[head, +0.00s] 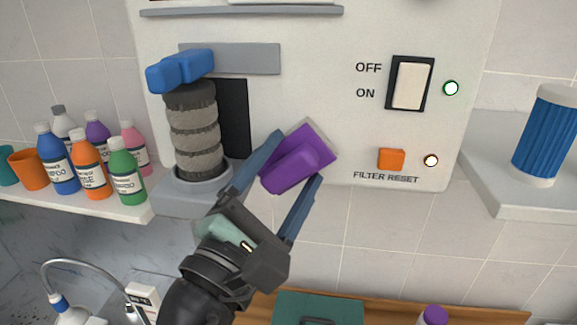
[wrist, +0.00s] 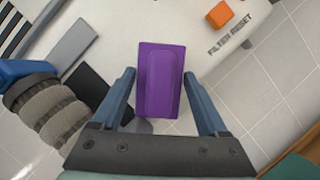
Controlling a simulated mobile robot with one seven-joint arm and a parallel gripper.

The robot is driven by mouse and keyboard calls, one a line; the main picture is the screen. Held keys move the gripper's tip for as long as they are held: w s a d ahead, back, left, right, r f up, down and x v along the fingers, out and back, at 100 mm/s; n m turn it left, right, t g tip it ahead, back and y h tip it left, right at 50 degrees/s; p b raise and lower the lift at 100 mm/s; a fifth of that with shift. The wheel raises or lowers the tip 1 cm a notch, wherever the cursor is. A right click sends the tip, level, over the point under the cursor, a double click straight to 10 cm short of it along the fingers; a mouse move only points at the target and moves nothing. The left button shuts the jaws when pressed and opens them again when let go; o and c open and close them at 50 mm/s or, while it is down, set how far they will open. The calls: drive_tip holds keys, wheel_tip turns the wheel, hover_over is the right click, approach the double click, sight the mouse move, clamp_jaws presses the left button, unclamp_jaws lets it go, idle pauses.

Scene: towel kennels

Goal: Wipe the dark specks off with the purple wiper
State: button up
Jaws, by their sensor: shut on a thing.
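The purple wiper (head: 291,167) is a flat pad with a raised grip, in front of the white machine panel. My gripper (head: 299,154) is shut on it, with one blue finger on each side. In the wrist view the wiper (wrist: 161,80) lies between the fingertips of my gripper (wrist: 159,74), its grip side facing the camera. The far side of the wiper is hidden, so I cannot tell whether it touches the panel. I cannot clearly make out any separate dark specks in either view.
A grey ribbed cylinder (head: 195,135) with a blue top stands left of the wiper, before a black opening (head: 233,115). A rocker switch (head: 411,84) and orange button (head: 391,159) are to the right. Bottles crowd the left shelf (head: 110,207); a blue canister (head: 546,135) stands right.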

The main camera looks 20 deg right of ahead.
drive_tip(key=shift+s+a, duration=0.55)
drive_tip(key=shift+s, duration=0.25)
drive_tip(key=shift+s+a, duration=0.55)
drive_tip(key=shift+s, duration=0.25)
drive_tip(key=shift+s+a, duration=0.55)
drive_tip(key=shift+s, duration=0.25)
drive_tip(key=shift+p, duration=0.3)
drive_tip(key=shift+s+a, duration=0.45)
drive_tip(key=shift+s, duration=0.2)
drive_tip(key=shift+s+a, duration=0.45)
drive_tip(key=shift+s, duration=0.15)
